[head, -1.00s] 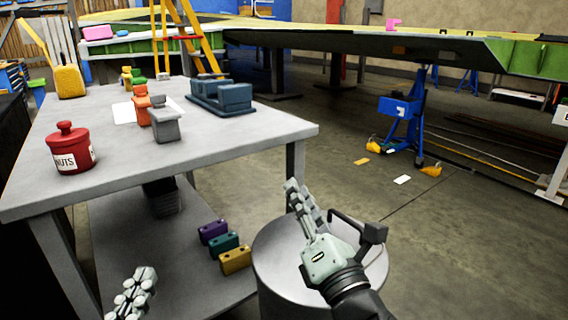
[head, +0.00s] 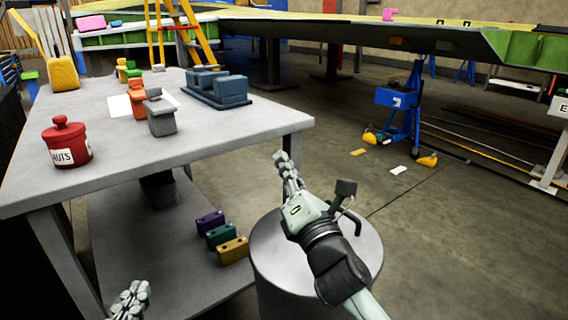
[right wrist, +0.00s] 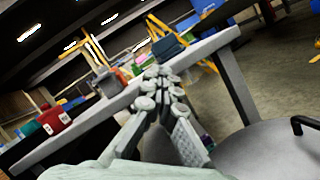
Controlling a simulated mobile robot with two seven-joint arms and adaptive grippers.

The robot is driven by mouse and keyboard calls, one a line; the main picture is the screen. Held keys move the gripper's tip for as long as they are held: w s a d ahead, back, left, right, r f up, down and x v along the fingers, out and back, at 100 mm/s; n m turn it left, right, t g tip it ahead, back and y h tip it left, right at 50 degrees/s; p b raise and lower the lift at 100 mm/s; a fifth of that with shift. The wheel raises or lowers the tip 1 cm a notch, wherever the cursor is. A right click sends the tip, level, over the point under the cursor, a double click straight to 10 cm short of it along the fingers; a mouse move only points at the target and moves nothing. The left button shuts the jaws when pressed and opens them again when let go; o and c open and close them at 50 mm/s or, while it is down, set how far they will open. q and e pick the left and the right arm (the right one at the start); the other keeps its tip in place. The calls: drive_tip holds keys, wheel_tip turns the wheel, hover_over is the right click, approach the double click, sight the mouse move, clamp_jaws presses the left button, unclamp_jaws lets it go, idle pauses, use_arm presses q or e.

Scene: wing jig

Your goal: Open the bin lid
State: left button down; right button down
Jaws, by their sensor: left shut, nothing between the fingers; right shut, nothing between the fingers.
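The bin is a grey round drum (head: 275,298) standing on the floor right of the workbench. Its flat grey lid (head: 268,252) lies on top, closed. A thin dark handle (head: 353,220) shows on the lid, partly hidden behind my right arm; it also shows at the right edge of the right wrist view (right wrist: 303,124). My right gripper (head: 282,160) is shut and empty, above the lid and apart from the handle, its fingers pointing towards the bench's corner. Its shut fingers fill the middle of the right wrist view (right wrist: 158,78). My left gripper (head: 132,292) is shut and empty at the lower left.
The workbench (head: 220,130) carries a red nuts jar (head: 67,143), small figures and a blue block fixture (head: 217,88). Purple, teal and gold blocks (head: 233,250) sit on its lower shelf, close to the bin. Floor right of the bin is clear, with a blue stand (head: 398,97) beyond.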

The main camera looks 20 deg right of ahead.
drive_tip(key=c, duration=2.3)
unclamp_jaws()
drive_tip(key=o, duration=0.5)
drive_tip(key=shift+c, duration=0.2)
drive_tip(key=v, duration=1.2)
drive_tip(key=shift+c, duration=0.2)
